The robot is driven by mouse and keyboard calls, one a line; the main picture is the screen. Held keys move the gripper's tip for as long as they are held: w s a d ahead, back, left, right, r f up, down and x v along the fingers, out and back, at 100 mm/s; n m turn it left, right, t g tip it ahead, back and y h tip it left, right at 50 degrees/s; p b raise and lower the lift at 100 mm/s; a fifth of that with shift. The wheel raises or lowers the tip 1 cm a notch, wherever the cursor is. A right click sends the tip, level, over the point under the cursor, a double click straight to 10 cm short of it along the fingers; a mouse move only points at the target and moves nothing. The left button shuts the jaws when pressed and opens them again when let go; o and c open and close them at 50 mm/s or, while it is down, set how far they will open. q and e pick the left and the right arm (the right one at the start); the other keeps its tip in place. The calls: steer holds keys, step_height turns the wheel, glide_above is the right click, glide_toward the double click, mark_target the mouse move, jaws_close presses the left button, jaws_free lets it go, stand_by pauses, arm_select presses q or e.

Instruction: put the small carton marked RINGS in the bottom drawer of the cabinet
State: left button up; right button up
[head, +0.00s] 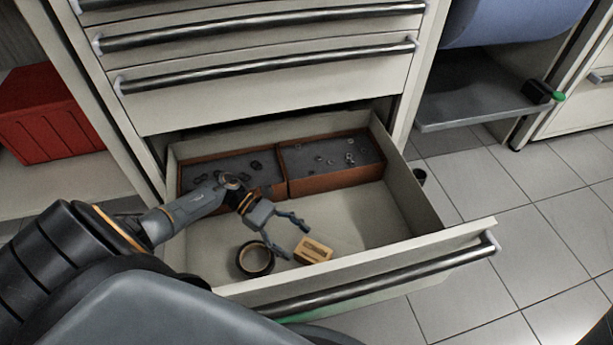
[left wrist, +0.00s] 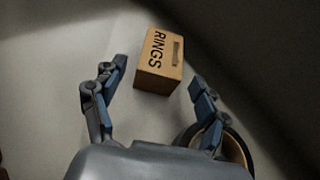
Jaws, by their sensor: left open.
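The small carton (head: 313,250) is tan and lies on the floor of the open bottom drawer (head: 215,233), near its front wall. In the left wrist view the carton (left wrist: 160,58) shows the word RINGS, just beyond and between the fingertips. My left gripper (head: 287,236) is open, inside the drawer, just left of the carton; the fingers also show in the left wrist view (left wrist: 158,92). It holds nothing, and a gap shows between the fingers and the carton. My right gripper is not in view.
A roll of dark tape (head: 255,259) lies left of the carton, close to one finger. Two brown trays (head: 288,187) with small parts fill the drawer's back. The closed drawers (head: 265,70) stand above. A red box (head: 45,112) sits at the left.

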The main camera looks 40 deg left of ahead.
arm_select(q)
steer(key=v, duration=0.7)
steer(key=shift+p, duration=0.4)
